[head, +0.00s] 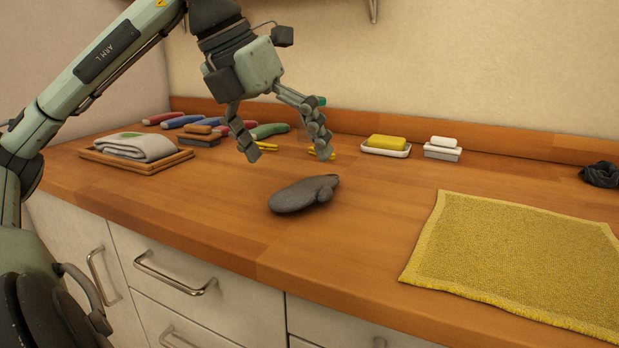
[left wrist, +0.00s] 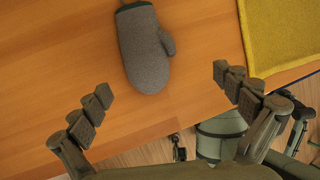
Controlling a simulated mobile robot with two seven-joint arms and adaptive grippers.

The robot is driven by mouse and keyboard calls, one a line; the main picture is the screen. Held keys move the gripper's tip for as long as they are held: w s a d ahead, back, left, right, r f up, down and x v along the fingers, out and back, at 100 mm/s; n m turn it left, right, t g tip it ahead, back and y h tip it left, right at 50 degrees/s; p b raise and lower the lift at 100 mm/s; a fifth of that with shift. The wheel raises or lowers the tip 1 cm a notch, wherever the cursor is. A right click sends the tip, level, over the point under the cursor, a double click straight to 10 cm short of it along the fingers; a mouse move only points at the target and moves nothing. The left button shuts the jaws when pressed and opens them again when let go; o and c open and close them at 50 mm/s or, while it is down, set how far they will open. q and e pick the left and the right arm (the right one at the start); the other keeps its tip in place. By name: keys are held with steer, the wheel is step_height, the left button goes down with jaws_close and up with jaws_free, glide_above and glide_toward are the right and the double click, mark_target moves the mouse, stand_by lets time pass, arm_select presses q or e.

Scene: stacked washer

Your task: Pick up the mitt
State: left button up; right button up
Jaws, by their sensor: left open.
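The grey mitt (head: 301,194) lies flat on the wooden counter, near the middle of the head view. In the left wrist view the mitt (left wrist: 145,50) shows at the top centre, its thumb pointing right and its dark cuff at the top edge. My left gripper (head: 288,155) is above the counter, over and a little behind the mitt in the head view. Its fingers are spread wide with nothing between them. In the left wrist view the left gripper's fingertips (left wrist: 162,84) stand on either side, below the mitt, not touching it.
A yellow towel (head: 520,260) lies on the counter's right. A wooden tray (head: 100,157) holds a folded cloth at left. Counter around the mitt is clear.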

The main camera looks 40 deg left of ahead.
mark_target(299, 188)
arm_select(q)
steer(key=shift+a+r+y, duration=0.2)
steer(key=shift+a+y, duration=0.1)
steer(key=shift+a, duration=0.35)
steer(key=shift+w+a+f, duration=0.1)
steer(key=shift+a, duration=0.15)
steer(key=x, duration=0.6)
steer(key=shift+d+f, duration=0.15)
steer(key=shift+d, duration=0.2)
steer(key=shift+w+f, duration=0.15)
steer(key=shift+f, duration=0.3)
steer(key=c, duration=1.1)
